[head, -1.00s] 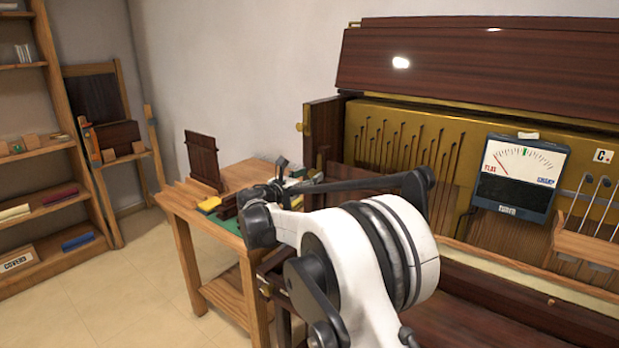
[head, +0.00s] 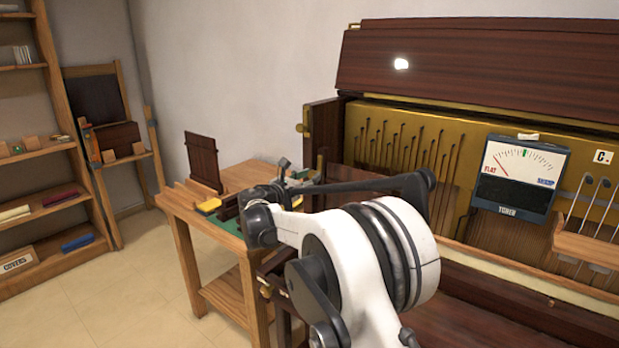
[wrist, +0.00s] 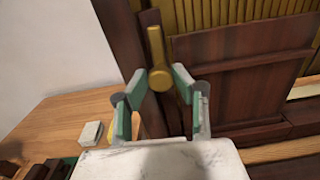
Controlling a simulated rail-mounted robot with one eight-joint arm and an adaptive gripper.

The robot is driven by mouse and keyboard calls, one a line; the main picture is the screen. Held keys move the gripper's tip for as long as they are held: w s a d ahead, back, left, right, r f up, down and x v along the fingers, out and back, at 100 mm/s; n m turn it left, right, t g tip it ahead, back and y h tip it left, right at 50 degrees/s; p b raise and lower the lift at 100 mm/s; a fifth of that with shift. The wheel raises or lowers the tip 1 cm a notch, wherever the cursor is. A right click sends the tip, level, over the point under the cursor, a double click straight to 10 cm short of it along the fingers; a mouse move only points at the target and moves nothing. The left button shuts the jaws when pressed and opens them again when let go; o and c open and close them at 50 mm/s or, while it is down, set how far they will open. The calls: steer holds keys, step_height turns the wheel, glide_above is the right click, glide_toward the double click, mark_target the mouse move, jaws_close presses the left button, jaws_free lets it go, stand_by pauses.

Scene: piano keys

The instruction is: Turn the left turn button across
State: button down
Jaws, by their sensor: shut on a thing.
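The left turn button (wrist: 156,45) is a brass bar with a round hub, on the dark wooden upright at the left of the panel. It shows in the wrist view, its bar pointing up in the picture. My gripper (wrist: 160,84) has its green-padded fingers on either side of the hub, shut on the button. The bar sticks up beyond the fingertips. The dark wooden panel (wrist: 240,85) stands to the right of the button. In the head view my arm hides most of the gripper, and I cannot make out its fingers there.
A wooden workbench (head: 245,180) with small items stands left of the piano. The wrist view shows a pale block (wrist: 91,133) on it. A tuner meter (head: 520,175) hangs on the piano front at right. The floor (head: 120,290) at left is clear.

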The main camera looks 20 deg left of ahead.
steer(key=m, duration=0.8)
steer(key=shift+d+m, duration=0.1)
steer(key=shift+m, duration=0.3)
steer(key=m, duration=0.4)
steer(key=shift+f+m, duration=0.1)
steer(key=shift+m, duration=0.2)
steer(key=shift+m+b, duration=0.3)
steer(key=shift+m, duration=1.6)
steer(key=c, duration=1.4)
jaws_free()
steer(key=shift+c, duration=0.2)
steer(key=shift+s, duration=0.1)
